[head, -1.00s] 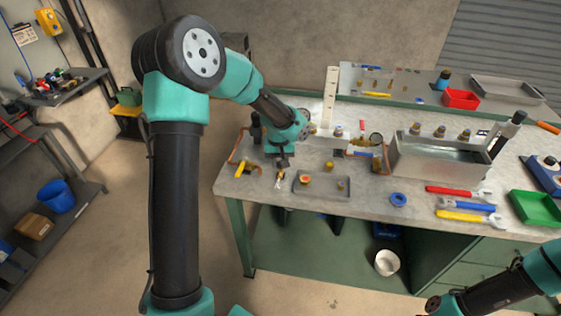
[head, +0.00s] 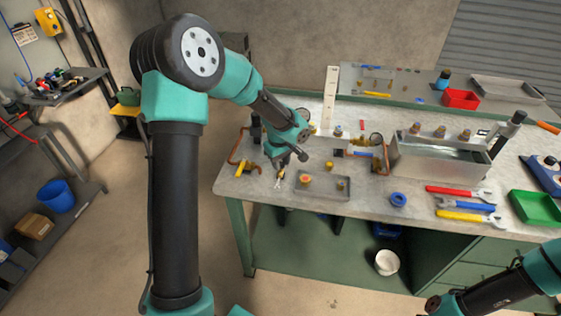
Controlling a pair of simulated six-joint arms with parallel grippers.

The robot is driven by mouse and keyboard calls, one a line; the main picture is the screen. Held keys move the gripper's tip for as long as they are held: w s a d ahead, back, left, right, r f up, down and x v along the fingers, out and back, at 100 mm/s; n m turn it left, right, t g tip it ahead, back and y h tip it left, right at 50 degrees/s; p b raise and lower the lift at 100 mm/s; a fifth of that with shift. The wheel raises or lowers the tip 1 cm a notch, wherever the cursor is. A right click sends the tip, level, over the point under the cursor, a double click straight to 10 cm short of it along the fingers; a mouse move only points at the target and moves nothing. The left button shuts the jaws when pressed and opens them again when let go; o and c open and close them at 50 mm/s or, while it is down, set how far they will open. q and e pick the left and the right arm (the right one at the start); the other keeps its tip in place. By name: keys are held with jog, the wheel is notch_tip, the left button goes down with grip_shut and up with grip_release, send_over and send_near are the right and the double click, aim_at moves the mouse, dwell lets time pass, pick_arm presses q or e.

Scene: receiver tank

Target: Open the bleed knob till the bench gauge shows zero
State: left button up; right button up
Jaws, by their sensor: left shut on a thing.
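My left gripper (head: 282,166) is over the left front part of the workbench (head: 240,187). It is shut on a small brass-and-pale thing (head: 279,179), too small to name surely. I cannot tell which part is the bleed knob. My left wrist hides part of the piping behind it. My right gripper is not in view; only part of that arm shows at the lower right.
A shallow grey tray (head: 335,194) with brass parts lies right of the left gripper. A yellow-handled part (head: 240,169) is at its left. A blue ring (head: 398,199), wrenches (head: 460,191) and a metal tank (head: 435,163) are further right.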

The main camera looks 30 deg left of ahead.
pick_arm(q)
jog(key=o, duration=0.9)
jog(key=shift+o, duration=0.2)
jog(key=shift+r, duration=0.15)
notch_tip(320, 180, up, 17)
jog(key=shift+s+a, duration=0.15)
jog(key=shift+s, duration=0.2)
jog(key=shift+r, duration=0.1)
